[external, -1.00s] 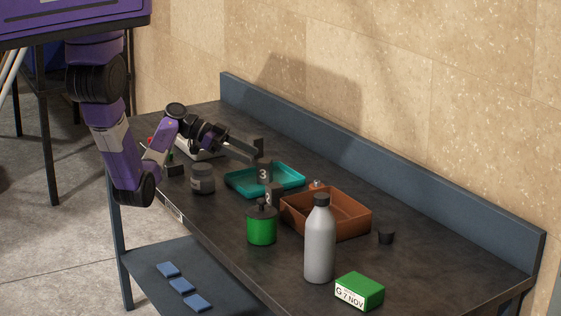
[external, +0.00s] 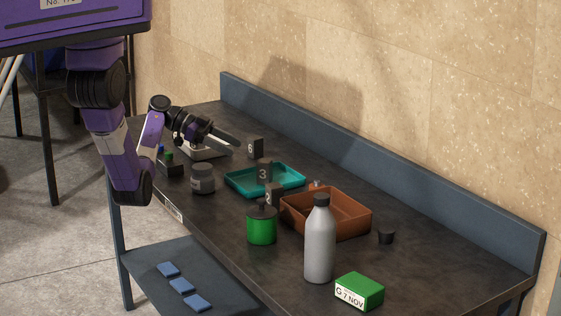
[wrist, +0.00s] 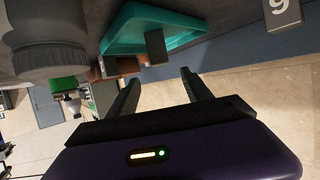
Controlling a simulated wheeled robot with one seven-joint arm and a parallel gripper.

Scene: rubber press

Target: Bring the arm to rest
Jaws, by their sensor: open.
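My arm reaches over the far left end of the dark bench. My gripper (external: 228,147) is open and empty, above the bench and left of a dark block marked 9 (external: 255,148). That block stands on the bench behind the teal tray (external: 237,187), apart from my fingers. In the wrist view, my gripper (wrist: 160,78) shows its two fingers spread with nothing between them. The numbered block (wrist: 282,12) is at the top right there, clear of the fingers.
A block marked 3 (external: 264,172) stands at the teal tray, with another block (external: 273,195) nearer. A grey jar (external: 202,180), green canister (external: 261,226), brown bin (external: 345,225), grey bottle (external: 320,245) and green box (external: 360,291) stand on the bench. A pale tray lies beneath my gripper.

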